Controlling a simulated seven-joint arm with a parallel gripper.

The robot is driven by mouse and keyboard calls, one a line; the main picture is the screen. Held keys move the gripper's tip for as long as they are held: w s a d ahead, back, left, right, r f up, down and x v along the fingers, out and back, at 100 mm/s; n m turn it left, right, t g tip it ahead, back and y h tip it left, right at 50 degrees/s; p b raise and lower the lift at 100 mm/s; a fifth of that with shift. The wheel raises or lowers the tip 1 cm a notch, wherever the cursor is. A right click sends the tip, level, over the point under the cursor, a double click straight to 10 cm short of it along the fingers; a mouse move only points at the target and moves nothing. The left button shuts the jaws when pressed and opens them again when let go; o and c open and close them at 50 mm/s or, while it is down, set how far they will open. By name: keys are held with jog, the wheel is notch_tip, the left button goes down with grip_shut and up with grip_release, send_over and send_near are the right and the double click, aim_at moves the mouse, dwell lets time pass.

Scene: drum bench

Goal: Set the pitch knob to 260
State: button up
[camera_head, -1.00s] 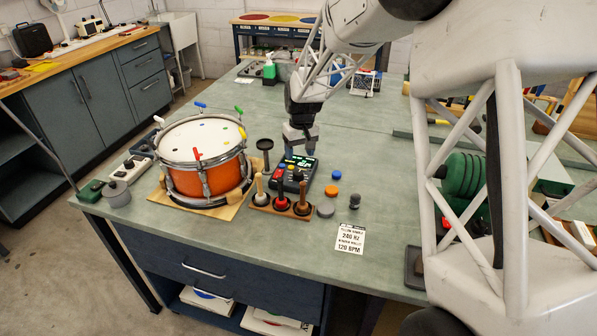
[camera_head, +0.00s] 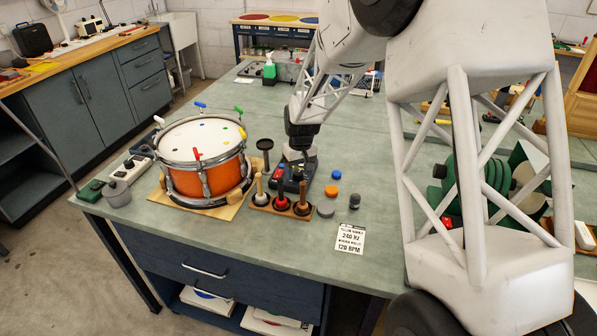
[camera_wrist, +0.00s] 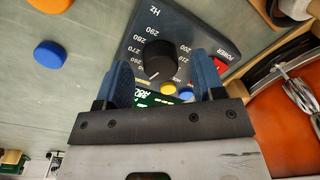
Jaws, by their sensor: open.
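The pitch knob (camera_wrist: 159,56) is a round black knob on a dark control box, with a printed number scale and "Hz" around it in the wrist view. Its white mark points down and left in that view; the number there is hidden or too small to read. My gripper (camera_wrist: 162,70) is open, with one blue finger pad on each side of the knob. I cannot tell whether either pad touches it. In the head view my gripper (camera_head: 296,160) is over the control box (camera_head: 297,183) and hides much of it, including the knob.
The orange drum (camera_head: 203,172) stands left of the box. A mallet stand (camera_head: 282,206) is in front. Blue (camera_head: 336,174) and orange (camera_head: 331,191) discs lie to the right. A card (camera_head: 350,239) reads 240 Hz and 120 BPM. The bench behind the box is mostly clear.

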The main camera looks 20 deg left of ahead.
jog(key=shift+f, duration=0.4)
jog(key=c, duration=0.9)
jog(key=shift+m, duration=2.9)
jog(key=o, duration=0.9)
